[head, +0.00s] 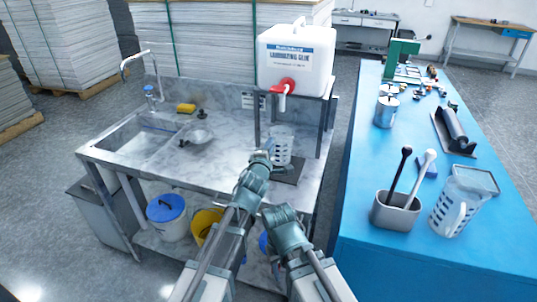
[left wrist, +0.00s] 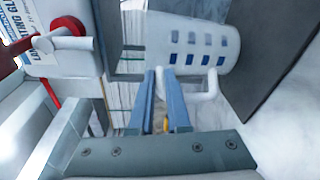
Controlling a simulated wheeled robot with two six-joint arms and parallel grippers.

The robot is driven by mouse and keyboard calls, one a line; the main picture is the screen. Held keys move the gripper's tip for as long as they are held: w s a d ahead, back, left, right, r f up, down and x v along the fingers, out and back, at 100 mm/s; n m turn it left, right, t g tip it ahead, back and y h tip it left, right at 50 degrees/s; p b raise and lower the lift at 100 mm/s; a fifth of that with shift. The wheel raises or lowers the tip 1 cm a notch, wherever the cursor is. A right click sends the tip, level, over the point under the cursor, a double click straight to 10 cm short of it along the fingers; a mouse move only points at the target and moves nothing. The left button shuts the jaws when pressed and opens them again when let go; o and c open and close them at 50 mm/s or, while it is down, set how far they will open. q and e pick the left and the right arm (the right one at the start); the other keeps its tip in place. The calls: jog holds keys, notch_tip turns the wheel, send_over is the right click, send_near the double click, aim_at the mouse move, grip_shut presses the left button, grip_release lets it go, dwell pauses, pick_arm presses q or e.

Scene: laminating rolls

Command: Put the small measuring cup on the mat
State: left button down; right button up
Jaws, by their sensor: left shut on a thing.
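The small measuring cup (head: 281,145) is clear with blue marks and stands roughly upright under the glue tap. It also shows sideways in the left wrist view (left wrist: 205,42), with its white handle (left wrist: 208,88). My left gripper (head: 266,153) is shut on the cup, at its handle side; its two fingers (left wrist: 165,85) show in the left wrist view. The dark mat (head: 288,174) lies on the counter beneath the cup, and shows at the right in the left wrist view (left wrist: 272,55). I cannot tell whether the cup's base touches it. My right gripper (head: 284,215) is low at the counter's front; its fingers are unclear.
The white glue container (head: 297,55) with its red tap (head: 286,86) stands above the cup on a metal frame. The sink (head: 145,140) is left. The blue table (head: 390,250) at right bears a larger jug (head: 463,200) and a grey holder (head: 395,212) with two tools.

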pick_arm(q)
jog(key=shift+f+b, duration=0.85)
jog(key=shift+f, duration=0.5)
pick_arm(e)
jog(key=shift+w+a+f, duration=0.1)
jog(key=shift+a+f, duration=0.1)
jog(key=shift+f, duration=0.5)
jog(key=shift+a+f, duration=0.15)
jog(key=shift+f, duration=0.5)
pick_arm(q)
jog(key=shift+f, duration=0.15)
jog(key=c, duration=0.9)
grip_release()
pick_arm(e)
jog(key=shift+f, duration=0.1)
